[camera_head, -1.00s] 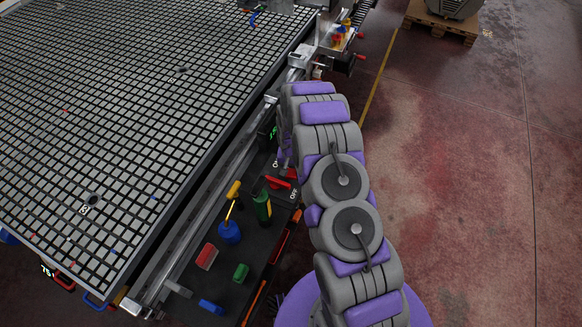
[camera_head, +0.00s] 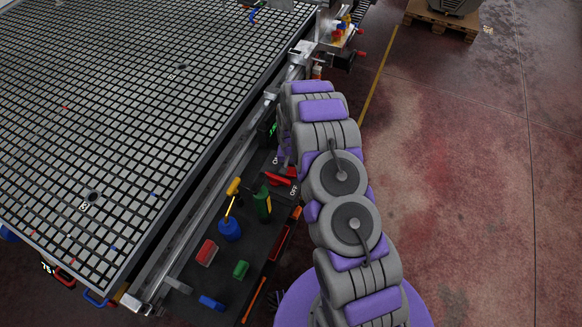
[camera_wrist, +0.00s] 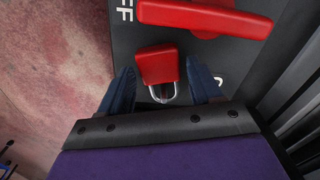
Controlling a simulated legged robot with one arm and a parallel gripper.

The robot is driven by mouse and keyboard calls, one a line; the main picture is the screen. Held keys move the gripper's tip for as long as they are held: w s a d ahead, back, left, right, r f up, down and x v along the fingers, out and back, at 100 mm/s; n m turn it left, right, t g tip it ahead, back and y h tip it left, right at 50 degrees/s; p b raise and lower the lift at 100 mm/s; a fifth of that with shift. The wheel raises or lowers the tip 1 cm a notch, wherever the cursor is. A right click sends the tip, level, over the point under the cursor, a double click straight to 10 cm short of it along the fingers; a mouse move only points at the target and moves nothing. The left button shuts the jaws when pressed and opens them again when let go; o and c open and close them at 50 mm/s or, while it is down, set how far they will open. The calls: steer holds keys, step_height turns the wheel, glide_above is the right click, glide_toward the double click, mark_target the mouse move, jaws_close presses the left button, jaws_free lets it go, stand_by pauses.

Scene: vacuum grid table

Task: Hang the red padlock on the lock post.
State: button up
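The red padlock (camera_wrist: 157,66) is in the middle of the wrist view, over the dark panel, with its silver shackle (camera_wrist: 163,93) toward my gripper. My gripper (camera_wrist: 162,88) has its two dark blue fingers apart, one to each side of the padlock, with a gap showing on both sides. A small grey shape shows inside the shackle; I cannot tell whether it is the lock post. In the head view my arm hides the gripper, and I cannot make out the padlock clearly.
A red switch handle (camera_wrist: 205,17) lies just beyond the padlock; it also shows in the head view (camera_head: 279,179). The dark side panel (camera_head: 225,286) carries a blue-and-yellow tool (camera_head: 230,229), a green bottle-like item (camera_head: 263,203) and small blocks. The grid table (camera_head: 110,130) is at left.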

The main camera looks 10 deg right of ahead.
steer(key=shift+o, duration=1)
steer(key=shift+r, duration=0.1)
step_height(320, 180, up, 17)
steer(key=p, duration=0.2)
